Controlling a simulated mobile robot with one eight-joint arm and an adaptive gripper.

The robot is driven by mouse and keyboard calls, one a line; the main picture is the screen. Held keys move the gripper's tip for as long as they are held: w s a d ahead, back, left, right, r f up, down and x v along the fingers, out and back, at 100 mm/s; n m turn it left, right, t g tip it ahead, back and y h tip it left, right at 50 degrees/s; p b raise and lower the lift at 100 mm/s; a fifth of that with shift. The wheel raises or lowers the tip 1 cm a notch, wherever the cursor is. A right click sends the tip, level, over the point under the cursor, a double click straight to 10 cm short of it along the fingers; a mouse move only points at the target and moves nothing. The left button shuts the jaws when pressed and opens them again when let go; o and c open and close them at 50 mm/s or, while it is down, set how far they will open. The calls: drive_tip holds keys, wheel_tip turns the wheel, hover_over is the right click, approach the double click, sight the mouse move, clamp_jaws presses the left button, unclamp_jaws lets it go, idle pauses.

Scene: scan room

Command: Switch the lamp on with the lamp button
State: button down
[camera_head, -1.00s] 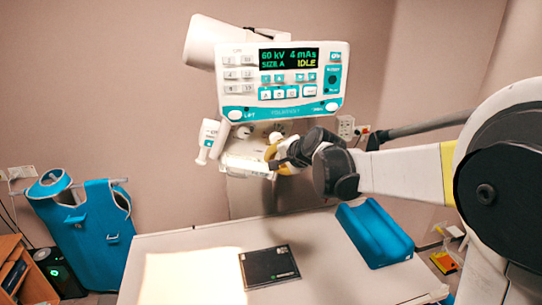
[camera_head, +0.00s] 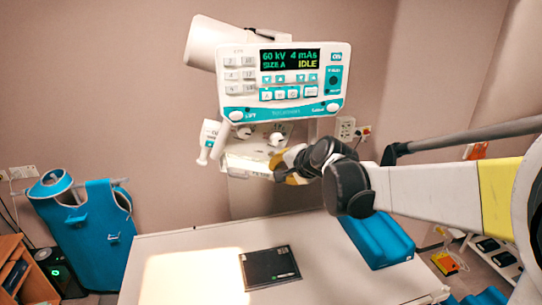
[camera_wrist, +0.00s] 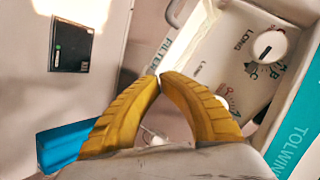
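The lamp housing (camera_head: 247,163) hangs below the control console, with pale knobs on its front panel. In the wrist view its panel (camera_wrist: 217,60) shows a white knob (camera_wrist: 268,46) marked LONG and small printed symbols. A small pale round part by the right finger may be the lamp button; the finger partly covers it, so I cannot tell. In the head view my gripper (camera_head: 284,163) is at the housing's right side. Contact is unclear. A bright light patch (camera_head: 190,272) lies on the table.
The console (camera_head: 284,82) reads IDLE above the housing. A handle (camera_head: 213,148) is at its left. The white table (camera_head: 340,285) below holds a black plate (camera_head: 270,267) and a blue block (camera_head: 375,238). A blue apron (camera_head: 108,225) hangs left.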

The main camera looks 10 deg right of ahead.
drive_tip(key=shift+s, duration=1.1)
drive_tip(key=shift+f, duration=0.1)
drive_tip(key=s+f+n+g+h+b, duration=0.1)
drive_tip(key=s+f+n+b, duration=0.2)
drive_tip(key=s+f+b, duration=0.6)
drive_tip(key=s+f+n+g+h+b, duration=0.1)
drive_tip(key=s+f+n+b, duration=0.3)
drive_tip(key=s+f+b, duration=0.5)
drive_tip(key=s+f+n+g+h+b, duration=0.1)
drive_tip(key=s+f+n+b, duration=0.3)
drive_tip(key=s+f+b, duration=0.5)
wheel_tip(320, 180, down, 16)
drive_tip(key=b, duration=1.1)
drive_tip(key=shift+s+f+g, duration=0.2)
drive_tip(key=shift+s+g, duration=0.15)
drive_tip(key=shift+g, duration=0.05)
